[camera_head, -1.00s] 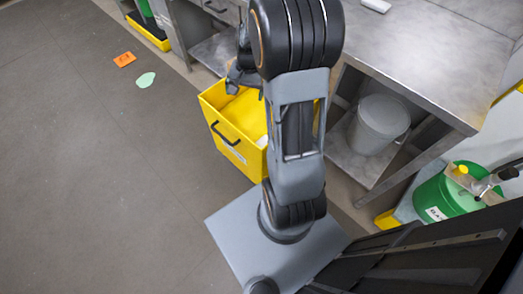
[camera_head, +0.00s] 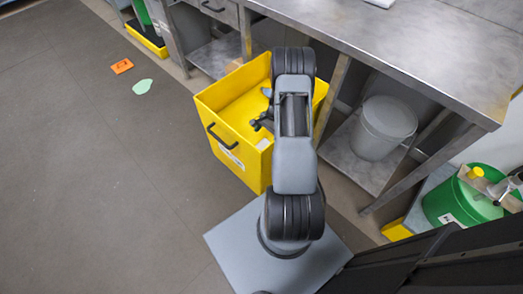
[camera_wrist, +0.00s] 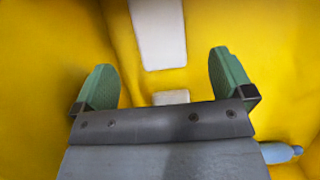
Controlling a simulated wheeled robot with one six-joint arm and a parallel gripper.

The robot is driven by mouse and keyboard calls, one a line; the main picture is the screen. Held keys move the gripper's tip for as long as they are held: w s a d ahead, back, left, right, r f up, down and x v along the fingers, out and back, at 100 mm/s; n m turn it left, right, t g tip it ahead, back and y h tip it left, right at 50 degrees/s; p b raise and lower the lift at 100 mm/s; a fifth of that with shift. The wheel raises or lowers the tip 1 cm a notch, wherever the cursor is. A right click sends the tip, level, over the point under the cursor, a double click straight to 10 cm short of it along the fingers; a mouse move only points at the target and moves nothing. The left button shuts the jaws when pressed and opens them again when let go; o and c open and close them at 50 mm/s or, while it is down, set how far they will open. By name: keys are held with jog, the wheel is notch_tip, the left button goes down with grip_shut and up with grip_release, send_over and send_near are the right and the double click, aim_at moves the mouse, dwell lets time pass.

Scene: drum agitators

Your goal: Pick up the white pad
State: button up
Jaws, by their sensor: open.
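My gripper (camera_wrist: 161,60) is open and empty, with its two green fingers spread apart inside the yellow bin (camera_head: 222,120). In the wrist view, a white flat rectangle (camera_wrist: 158,32) lies against the yellow surface beyond the fingertips, between their lines. A smaller white patch (camera_wrist: 171,97) shows just past the gripper's body. I cannot tell which of them is the white pad. In the head view, a white patch (camera_head: 263,144) shows at the bin's near right side, and my gripper is dark and small in the bin, partly hidden by my arm.
A blue-grey object (camera_wrist: 280,152) lies in the bin at the right of the wrist view. The metal table (camera_head: 400,50) stands close on the bin's right, with a grey bucket (camera_head: 383,128) on its shelf. A green drum (camera_head: 465,195) stands at right. The left floor is mostly clear.

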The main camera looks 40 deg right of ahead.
aim_at(261, 148)
jog(key=shift+b+x, duration=0.6)
jog(key=shift+x, duration=3)
jog(key=shift+s+a+r, duration=0.1)
jog(key=c, duration=1)
